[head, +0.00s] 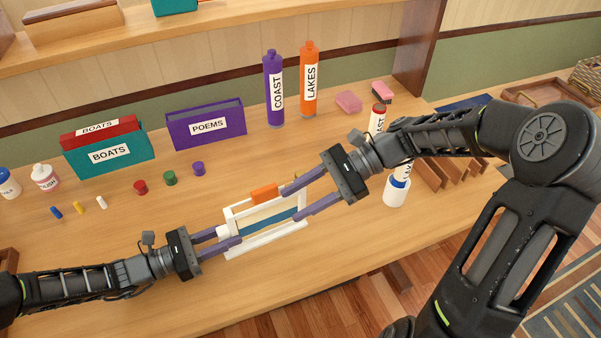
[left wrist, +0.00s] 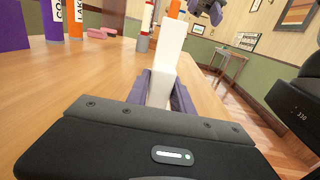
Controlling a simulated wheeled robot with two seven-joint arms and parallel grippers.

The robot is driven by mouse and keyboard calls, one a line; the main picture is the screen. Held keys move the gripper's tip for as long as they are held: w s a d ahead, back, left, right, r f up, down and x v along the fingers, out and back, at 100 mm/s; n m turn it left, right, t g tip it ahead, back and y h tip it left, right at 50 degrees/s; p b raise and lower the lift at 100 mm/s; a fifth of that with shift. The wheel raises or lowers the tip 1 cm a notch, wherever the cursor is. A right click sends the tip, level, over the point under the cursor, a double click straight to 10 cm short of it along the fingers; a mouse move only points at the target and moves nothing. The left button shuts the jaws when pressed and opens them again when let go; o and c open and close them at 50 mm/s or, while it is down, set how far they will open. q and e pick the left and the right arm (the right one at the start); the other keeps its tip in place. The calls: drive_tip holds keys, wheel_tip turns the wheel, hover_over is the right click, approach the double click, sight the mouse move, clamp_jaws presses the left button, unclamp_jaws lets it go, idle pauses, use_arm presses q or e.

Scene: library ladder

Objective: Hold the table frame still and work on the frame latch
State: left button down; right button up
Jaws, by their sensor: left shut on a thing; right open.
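The white table frame (head: 268,245) lies on the wooden table, with a blue strip (head: 268,221) across its inside. An orange piece (head: 264,193), probably the frame latch, sits on its far edge. My left gripper (head: 229,236) is shut on the left end of the frame; in the left wrist view the white frame (left wrist: 168,62) stands between its fingers. My right gripper (head: 291,202) is open, its purple fingers spread near the right end of the frame. I cannot tell whether they touch it. The frame's right end is partly hidden by the fingers.
Behind stand a purple POEMS holder (head: 207,125), a teal BOATS holder (head: 109,155), and COAST (head: 274,90) and LAKES (head: 309,80) bottles. Small red, green and purple pots (head: 198,168) stand left of the frame. A white cup (head: 396,193) is under my right arm. The front table is clear.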

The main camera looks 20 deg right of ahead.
sight(301, 174)
drive_tip(key=w+d+f+m+t+y, duration=0.1)
drive_tip(key=w+d+m+t+y, duration=0.2)
drive_tip(key=d+m+t, duration=0.3)
drive_tip(key=w+d+m, duration=0.1)
drive_tip(key=d, duration=0.3)
drive_tip(key=shift+t, duration=0.4)
drive_tip(key=shift+a, duration=0.1)
drive_tip(key=x, duration=0.7)
drive_tip(key=shift+w+a, duration=0.1)
drive_tip(key=shift+a, duration=0.1)
clamp_jaws()
